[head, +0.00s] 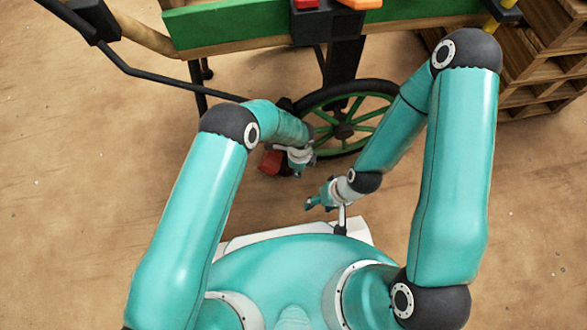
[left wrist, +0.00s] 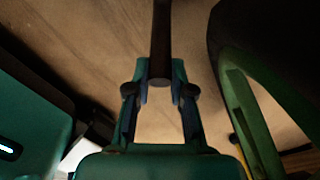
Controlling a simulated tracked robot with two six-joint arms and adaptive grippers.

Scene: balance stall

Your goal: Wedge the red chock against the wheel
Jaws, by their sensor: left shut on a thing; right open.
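The red chock (head: 270,161) is in the head view, just left of my left gripper (head: 291,160), near the ground beside the wheel. The wheel (head: 357,91) has a dark tyre and green spokes; my left forearm hides part of its left side. In the left wrist view the fingers of my left gripper (left wrist: 160,88) are shut on a dark rod (left wrist: 161,45), which looks like the chock's handle; no red shows there. A green curved part of the wheel (left wrist: 252,120) stands to its right. I cannot tell whether chock and tyre touch. My right gripper (head: 318,203) is open and empty, nearer my base.
The wheel belongs to a cart with a green side board (head: 235,22) and a dark bar (head: 165,76) slanting down on the left. The brown floor (head: 80,190) is clear at left.

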